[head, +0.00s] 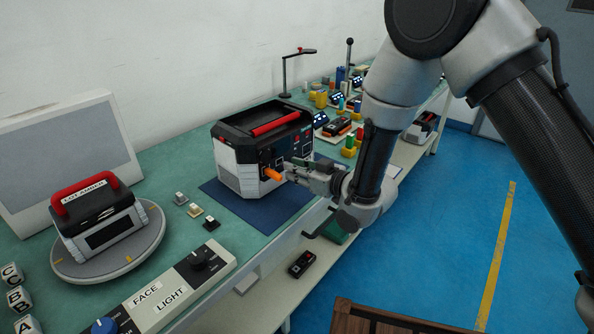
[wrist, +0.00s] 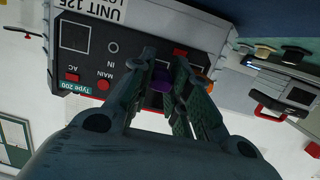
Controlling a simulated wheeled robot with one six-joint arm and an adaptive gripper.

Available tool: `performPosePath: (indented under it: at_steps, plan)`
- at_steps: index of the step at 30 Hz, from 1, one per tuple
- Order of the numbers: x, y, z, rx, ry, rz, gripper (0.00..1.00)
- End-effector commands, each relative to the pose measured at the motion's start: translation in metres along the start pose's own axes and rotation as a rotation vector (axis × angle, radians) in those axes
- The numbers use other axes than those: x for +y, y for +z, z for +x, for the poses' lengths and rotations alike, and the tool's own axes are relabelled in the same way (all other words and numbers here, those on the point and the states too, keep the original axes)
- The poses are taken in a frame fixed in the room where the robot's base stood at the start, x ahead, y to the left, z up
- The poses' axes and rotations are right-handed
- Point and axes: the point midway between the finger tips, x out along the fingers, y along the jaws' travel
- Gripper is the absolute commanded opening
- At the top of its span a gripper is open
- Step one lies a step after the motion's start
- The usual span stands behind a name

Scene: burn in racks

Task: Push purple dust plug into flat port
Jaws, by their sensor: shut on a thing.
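The unit (head: 262,155) is a black and white box with a red top handle, standing on a dark blue mat (head: 245,208). My gripper (head: 293,172) is at its front panel. In the wrist view my gripper (wrist: 165,68) is shut on the purple dust plug (wrist: 161,77), with a finger on each side. The plug is close to the panel (wrist: 120,45); I cannot tell whether it touches. The flat port cannot be made out, and the fingers hide part of the panel. The purple plug cannot be made out in the head view.
An orange part (head: 272,174) sticks out of the panel beside my gripper. A turntable (head: 110,250) with another red-handled unit (head: 98,220) stands at the left. Small switches (head: 195,210) lie between. A knob box (head: 180,275) lines the front edge.

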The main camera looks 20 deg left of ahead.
Motion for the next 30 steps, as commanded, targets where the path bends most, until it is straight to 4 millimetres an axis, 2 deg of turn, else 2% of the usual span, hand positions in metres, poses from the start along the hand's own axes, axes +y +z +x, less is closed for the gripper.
performPosePath:
  at_steps: [28,29,30]
  plan:
    - [0.0,-0.004,0.019,0.0,0.0,0.0,0.0]
    - [0.0,-0.004,0.019,0.0,0.0,0.0,0.22]
    - [0.0,-0.004,0.019,0.0,0.0,0.0,0.29]
